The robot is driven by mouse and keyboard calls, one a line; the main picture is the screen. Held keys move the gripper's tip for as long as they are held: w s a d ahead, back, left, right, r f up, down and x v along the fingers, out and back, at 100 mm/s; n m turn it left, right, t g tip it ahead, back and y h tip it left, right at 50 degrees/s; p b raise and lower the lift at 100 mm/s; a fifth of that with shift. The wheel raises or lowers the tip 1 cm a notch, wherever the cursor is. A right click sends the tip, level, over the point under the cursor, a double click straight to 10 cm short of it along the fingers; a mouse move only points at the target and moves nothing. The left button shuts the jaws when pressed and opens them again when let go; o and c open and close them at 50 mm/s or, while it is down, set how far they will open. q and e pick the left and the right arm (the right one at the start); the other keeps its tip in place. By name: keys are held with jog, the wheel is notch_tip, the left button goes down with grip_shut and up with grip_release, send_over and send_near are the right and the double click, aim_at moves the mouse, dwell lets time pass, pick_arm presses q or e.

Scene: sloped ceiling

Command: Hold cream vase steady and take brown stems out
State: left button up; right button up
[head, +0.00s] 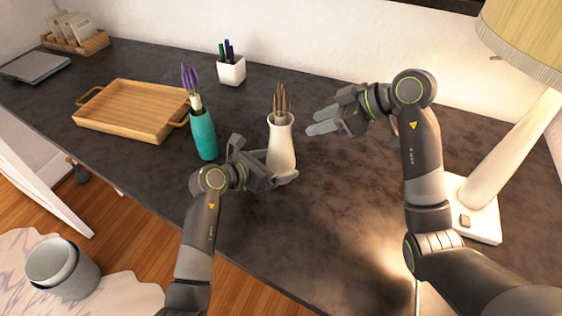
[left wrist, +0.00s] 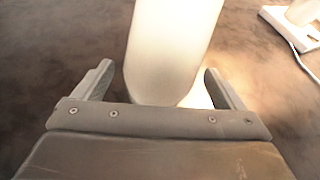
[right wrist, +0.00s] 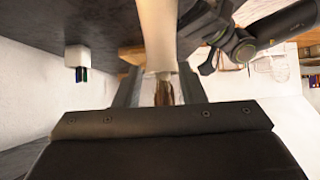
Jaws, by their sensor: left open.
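The cream vase (head: 282,147) stands upright on the dark desk, with several brown stems (head: 281,98) rising from its neck. My left gripper (head: 278,166) is open at the vase's lower body. In the left wrist view the vase (left wrist: 172,45) is between the spread fingers, with a gap on each side. My right gripper (head: 318,122) is open and empty, to the right of the vase's neck and pointing at it. In the right wrist view the vase (right wrist: 158,30) and stems (right wrist: 163,92) appear upside down, the stems lined up between the parted fingers.
A teal vase (head: 203,135) with purple flowers stands left of my left gripper. A wooden tray (head: 128,84) lies further left, and a white pen cup (head: 231,70) stands behind. A lamp (head: 478,205) stands at the right. The desk front right of the cream vase is clear.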

pick_arm(q)
jog(key=shift+x, duration=1.3)
jog(key=c, duration=1.4)
jog(key=shift+o, duration=0.2)
